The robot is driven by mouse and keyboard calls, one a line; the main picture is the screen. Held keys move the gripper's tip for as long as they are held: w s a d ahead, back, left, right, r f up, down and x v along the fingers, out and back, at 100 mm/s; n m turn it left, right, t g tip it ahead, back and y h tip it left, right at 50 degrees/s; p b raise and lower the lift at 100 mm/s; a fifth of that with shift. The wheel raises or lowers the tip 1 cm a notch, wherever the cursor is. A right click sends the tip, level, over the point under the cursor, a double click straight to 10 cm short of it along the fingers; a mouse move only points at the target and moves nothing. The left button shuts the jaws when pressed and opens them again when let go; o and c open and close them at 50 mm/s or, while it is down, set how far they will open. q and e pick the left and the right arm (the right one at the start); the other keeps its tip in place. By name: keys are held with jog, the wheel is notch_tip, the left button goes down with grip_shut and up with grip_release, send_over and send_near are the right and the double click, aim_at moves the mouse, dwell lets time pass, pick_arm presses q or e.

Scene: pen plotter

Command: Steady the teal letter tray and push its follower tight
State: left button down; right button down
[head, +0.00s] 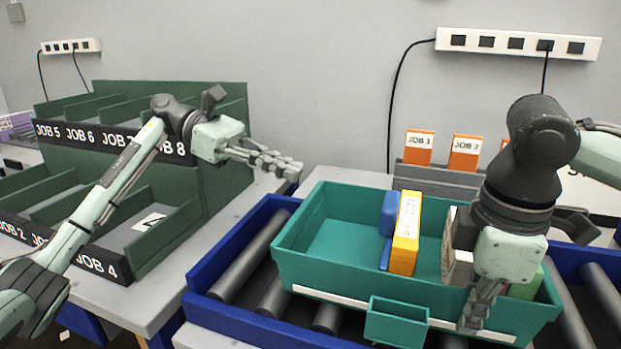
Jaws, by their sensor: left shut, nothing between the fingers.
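The teal letter tray (330,275) sits on the roller conveyor. A blue upright piece (390,214), perhaps the follower, stands inside it, against the left side of a yellow-orange labelled divider (405,240). Beige and grey pieces (460,262) stand further right, with a gap between them and the divider. A green piece (526,287) shows at the right end. My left gripper (296,172) is shut and empty, in the air beyond the tray's back left corner. My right gripper (470,322) points down at the tray's front wall; its wrist hides part of the contents. Whether its fingers grip the wall is unclear.
A small teal bin (396,322) sticks out from the tray's front. Blue conveyor rails (200,300) flank the rollers (250,256). A green job sorter (215,190) stands left. Orange JOB cards (465,152) stand behind the tray. The tray's left part is empty.

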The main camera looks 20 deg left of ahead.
pick_arm(q)
notch_tip(320, 180, up, 4)
jog(key=d+y, duration=0.2)
jog(key=y, duration=0.4)
send_near(387, 233)
jog(key=w+a+f, duration=0.1)
jog(key=w+f, duration=0.2)
jog(key=w, duration=0.1)
jog(key=shift+s+d+r, duration=0.1)
jog(key=shift+s+d, duration=0.1)
jog(key=shift+d, duration=1.55)
jog(key=shift+d, duration=0.1)
